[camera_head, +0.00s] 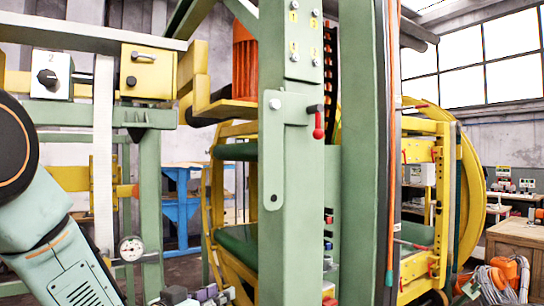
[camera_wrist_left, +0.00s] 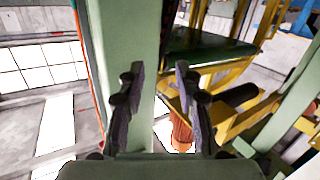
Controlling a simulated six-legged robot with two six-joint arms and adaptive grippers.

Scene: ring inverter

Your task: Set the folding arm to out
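A flat green hinged arm (camera_head: 272,155) hangs straight down along the front of the green post (camera_head: 305,220), with a bolt near each end; it looks like the folding arm. A lever with a red knob (camera_head: 318,125) sticks out to the right near its top plate. My left gripper (camera_head: 190,297) shows at the bottom edge, low and left of the hinged arm and apart from it, partly cut off. In the left wrist view its two dark fingers (camera_wrist_left: 158,78) stand apart with nothing between them. I cannot make out the hinged arm in that view. My right gripper is not in view.
A yellow box with a handle (camera_head: 148,72) and a white panel with a black knob (camera_head: 52,75) are at upper left. A dial gauge (camera_head: 131,248) sits below. The yellow ring frame (camera_head: 468,200) stands behind the post. A wooden crate (camera_head: 518,245) stands at right.

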